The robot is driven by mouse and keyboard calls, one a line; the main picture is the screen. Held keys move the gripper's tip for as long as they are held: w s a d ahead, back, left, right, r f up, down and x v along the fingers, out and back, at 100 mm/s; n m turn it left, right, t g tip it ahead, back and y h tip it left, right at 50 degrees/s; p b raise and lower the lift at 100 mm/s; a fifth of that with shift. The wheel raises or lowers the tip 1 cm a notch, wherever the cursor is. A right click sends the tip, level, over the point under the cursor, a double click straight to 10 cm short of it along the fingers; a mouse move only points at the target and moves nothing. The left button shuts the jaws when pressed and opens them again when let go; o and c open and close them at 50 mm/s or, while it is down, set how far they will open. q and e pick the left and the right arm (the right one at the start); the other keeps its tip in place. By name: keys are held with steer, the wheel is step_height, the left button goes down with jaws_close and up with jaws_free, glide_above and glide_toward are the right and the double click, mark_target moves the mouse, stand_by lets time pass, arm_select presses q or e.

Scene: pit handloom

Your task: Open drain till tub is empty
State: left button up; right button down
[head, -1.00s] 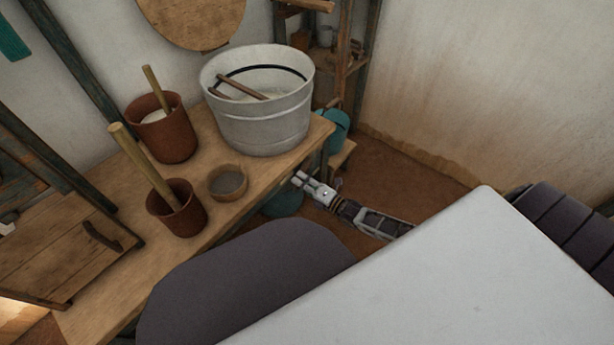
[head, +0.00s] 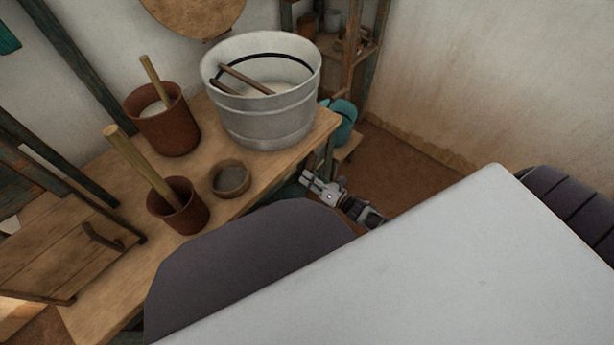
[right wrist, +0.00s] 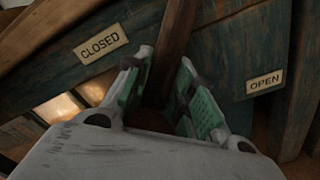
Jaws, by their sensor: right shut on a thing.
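The grey-white tub (head: 265,118) stands at the far end of the wooden bench. Pale contents show inside it, with a dark line around its upper inner wall and wooden sticks across it. My right gripper (head: 312,183) is low beside the bench's right edge, below the tub. In the right wrist view my gripper (right wrist: 160,85) is shut on a dark brown wooden lever (right wrist: 174,40). The lever stands between a CLOSED label (right wrist: 101,43) on the left and an OPEN label (right wrist: 265,82) on the right. The drain outlet is not visible. My left gripper is not in view.
Two brown pots with wooden sticks (head: 166,128) (head: 178,215) and a small bowl (head: 230,180) stand on the bench (head: 110,270). A teal vessel (head: 343,118) is behind the bench's end. A shelf rack stands at the back. Bare floor (head: 400,165) lies to the right.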

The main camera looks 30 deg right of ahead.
steer(key=n, duration=0.1)
steer(key=d+f+n+b, duration=0.1)
steer(key=n, duration=0.1)
steer(key=w+d+n+b, duration=0.1)
steer(key=shift+d+f, duration=0.2)
steer(key=shift+f, duration=0.15)
steer(key=shift+n, duration=0.3)
steer(key=c, duration=1.5)
jaws_free()
steer(key=shift+c, duration=0.2)
steer(key=o, duration=0.4)
steer(key=shift+c, duration=0.2)
